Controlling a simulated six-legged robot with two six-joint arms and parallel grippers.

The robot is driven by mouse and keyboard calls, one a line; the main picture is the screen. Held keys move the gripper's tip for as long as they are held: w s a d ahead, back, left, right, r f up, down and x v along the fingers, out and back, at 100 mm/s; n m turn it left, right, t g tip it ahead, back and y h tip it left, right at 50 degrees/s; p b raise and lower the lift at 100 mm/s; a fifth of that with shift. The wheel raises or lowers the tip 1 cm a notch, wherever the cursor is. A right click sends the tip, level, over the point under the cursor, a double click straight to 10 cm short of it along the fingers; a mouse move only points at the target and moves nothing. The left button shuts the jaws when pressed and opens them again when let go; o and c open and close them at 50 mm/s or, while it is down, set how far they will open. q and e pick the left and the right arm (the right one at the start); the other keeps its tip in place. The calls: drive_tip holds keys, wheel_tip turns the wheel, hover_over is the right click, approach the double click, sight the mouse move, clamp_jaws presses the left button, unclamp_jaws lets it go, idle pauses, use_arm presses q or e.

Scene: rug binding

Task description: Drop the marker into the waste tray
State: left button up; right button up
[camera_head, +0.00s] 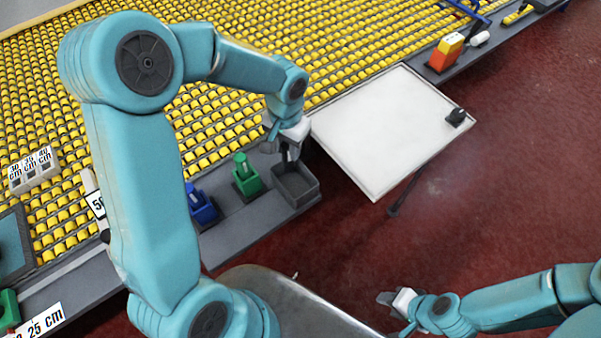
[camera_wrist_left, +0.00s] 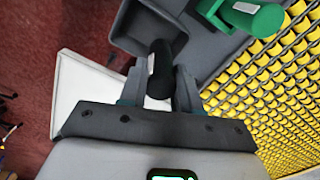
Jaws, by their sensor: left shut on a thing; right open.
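The marker (camera_wrist_left: 164,68) is a black cylinder with a white label, seen in the left wrist view between my left gripper's fingers. My left gripper (camera_wrist_left: 158,84) is shut on it. In the head view this gripper (camera_head: 287,156) points down over the waste tray (camera_head: 303,198), a dark grey open box at the end of the grey ledge. The tray also shows in the left wrist view (camera_wrist_left: 128,28), behind the marker. How far the marker is above the tray floor I cannot tell. My right gripper (camera_head: 388,299) is open and empty, low at the right, away from the tray.
A green holder (camera_head: 246,178) and a blue holder (camera_head: 202,205) stand on the ledge left of the tray. A white board (camera_head: 385,125) lies to the right, with a small black object (camera_head: 457,116) at its edge. Yellow rollers fill the back.

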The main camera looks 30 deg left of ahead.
sight(288, 161)
use_arm(q)
drive_tip(key=shift+a, duration=0.1)
drive_tip(key=shift+s, duration=0.3)
drive_tip(key=shift+d+f+b, duration=0.3)
drive_tip(key=shift+f+b, duration=0.05)
drive_tip(key=shift+b, duration=0.1)
drive_tip(key=f+b, duration=0.1)
drive_tip(key=f, duration=0.2)
drive_tip(key=f+b, duration=0.1)
drive_tip(key=shift+a+f+b, duration=0.25)
drive_tip(key=shift+b, duration=0.1)
drive_tip(key=shift+d+f, duration=0.15)
drive_tip(key=shift+w+f, duration=0.15)
drive_tip(key=shift+w, duration=0.05)
drive_tip(key=o, duration=1.1)
drive_tip(key=shift+s, duration=0.2)
drive_tip(key=shift+w, duration=0.1)
